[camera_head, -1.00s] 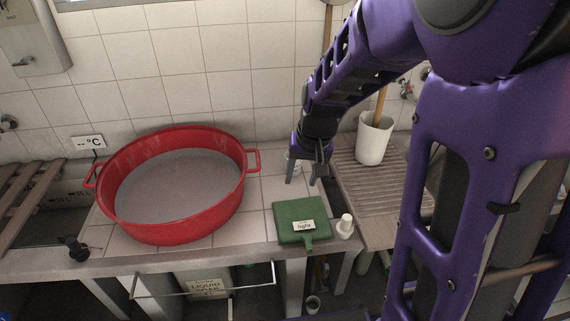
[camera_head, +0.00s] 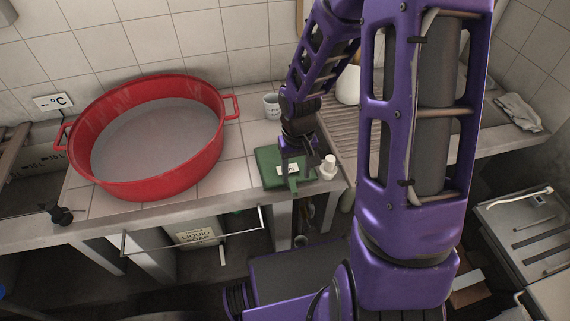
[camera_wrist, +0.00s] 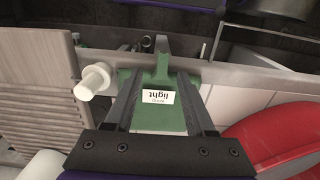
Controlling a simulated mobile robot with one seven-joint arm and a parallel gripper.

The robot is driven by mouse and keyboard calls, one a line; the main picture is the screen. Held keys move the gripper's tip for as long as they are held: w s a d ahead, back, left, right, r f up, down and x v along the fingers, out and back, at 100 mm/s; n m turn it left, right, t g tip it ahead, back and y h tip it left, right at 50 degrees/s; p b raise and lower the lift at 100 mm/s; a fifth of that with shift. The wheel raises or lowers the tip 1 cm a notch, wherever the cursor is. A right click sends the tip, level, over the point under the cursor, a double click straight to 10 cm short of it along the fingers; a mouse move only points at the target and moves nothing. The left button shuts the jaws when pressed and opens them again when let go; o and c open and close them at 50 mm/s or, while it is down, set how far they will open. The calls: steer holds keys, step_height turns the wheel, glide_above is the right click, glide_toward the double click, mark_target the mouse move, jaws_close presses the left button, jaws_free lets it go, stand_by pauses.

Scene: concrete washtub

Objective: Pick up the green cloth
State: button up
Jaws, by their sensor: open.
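The green cloth (camera_head: 270,170) lies flat at the front edge of the tiled counter, right of the red tub. It looks like a green square with a narrow tab at its front and a white label reading "light". In the wrist view the cloth (camera_wrist: 160,112) lies between my two fingers, with its tab pointing to the top. My gripper (camera_head: 297,168) is open, pointing down over the cloth and hiding part of it. The fingers (camera_wrist: 160,78) hold nothing, and I cannot tell whether they touch the cloth.
A red two-handled tub (camera_head: 190,172) of greyish liquid stands to the left. A ribbed drainboard (camera_head: 345,125) lies to the right, with a whitish cloth (camera_head: 518,112) farther right.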

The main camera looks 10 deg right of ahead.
mark_target(294, 186)
steer(key=f+b, duration=0.1)
steer(key=f, duration=0.5)
steer(key=shift+a+f, duration=0.2)
steer(key=shift+w, duration=0.1)
jaws_close()
